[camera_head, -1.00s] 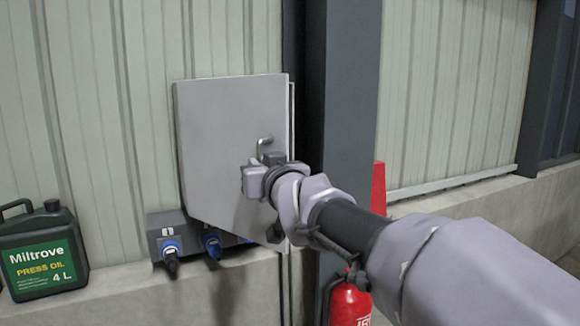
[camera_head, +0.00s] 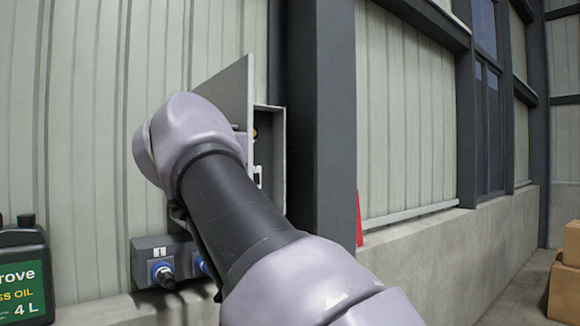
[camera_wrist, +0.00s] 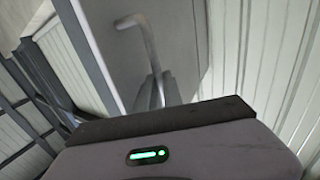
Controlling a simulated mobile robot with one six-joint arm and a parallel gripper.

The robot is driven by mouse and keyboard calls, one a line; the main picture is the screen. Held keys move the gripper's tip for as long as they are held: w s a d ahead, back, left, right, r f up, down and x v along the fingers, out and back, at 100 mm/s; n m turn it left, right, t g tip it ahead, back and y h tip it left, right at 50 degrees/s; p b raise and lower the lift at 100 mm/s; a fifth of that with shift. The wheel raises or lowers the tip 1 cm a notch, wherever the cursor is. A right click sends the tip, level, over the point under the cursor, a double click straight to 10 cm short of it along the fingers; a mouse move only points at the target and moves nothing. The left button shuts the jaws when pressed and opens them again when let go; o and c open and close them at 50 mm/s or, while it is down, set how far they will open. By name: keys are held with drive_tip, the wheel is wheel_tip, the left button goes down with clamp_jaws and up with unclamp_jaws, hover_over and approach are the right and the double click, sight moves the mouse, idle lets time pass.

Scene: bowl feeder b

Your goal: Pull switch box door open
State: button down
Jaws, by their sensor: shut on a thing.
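The grey switch box door (camera_head: 232,92) stands partly open in the head view, swung out to the left. Inside the switch box (camera_head: 279,150) a strip of the interior shows, with a yellow part near the top. In the wrist view the door (camera_wrist: 105,45) fills the upper middle, with its bent metal handle (camera_wrist: 149,42). My gripper (camera_wrist: 160,110) is shut on the handle, whose lower end passes behind the dark gripper edge. In the head view my arm hides the gripper, the handle and the lower door.
A socket strip (camera_head: 148,250) with blue plugs sits below the box on the wall ledge. A dark oil can (camera_head: 22,275) stands at far left. A dark steel column (camera_head: 330,120) rises right of the box. Cardboard boxes (camera_head: 566,285) are at far right.

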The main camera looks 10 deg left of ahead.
drive_tip(key=s+a+m+h+p, duration=0.3)
drive_tip(key=a+p, duration=0.4)
drive_tip(key=p, duration=0.5)
drive_tip(key=s+a+m+h+p, duration=0.3)
drive_tip(key=a+h+p, duration=0.3)
drive_tip(key=p, duration=0.6)
drive_tip(key=shift+s+a, duration=0.75)
drive_tip(key=shift+a, duration=0.3)
